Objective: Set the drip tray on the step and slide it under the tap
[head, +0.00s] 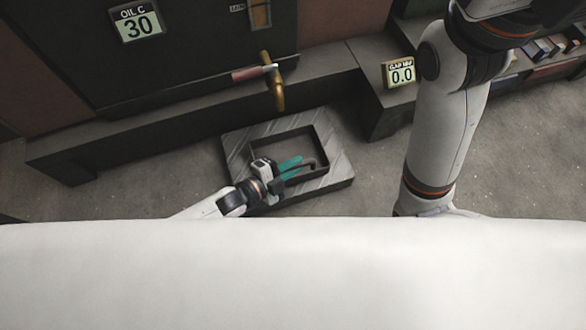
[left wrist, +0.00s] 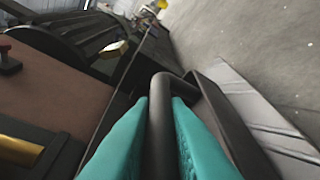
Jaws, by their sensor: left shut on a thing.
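The drip tray (head: 321,141) is a dark, shallow rectangular tray with low walls and a curved bar handle. It appears to lie flat on the step (head: 237,143), a low block with a streaked metal top on the floor. The tap (head: 278,92) is a brass pipe on the dark wall behind; its spout points down near the step's back edge. My left gripper (head: 291,168) is at the tray's near side. In the left wrist view its teal fingers (left wrist: 160,135) are shut on the tray's dark handle (left wrist: 160,100). My right arm shows at right; its gripper is out of view.
A dark ledge (head: 190,118) runs along the wall behind the step. A gap display (head: 400,74) reading 0.0 stands on it at right. An oil display (head: 136,22) reads 30. The floor either side is clear.

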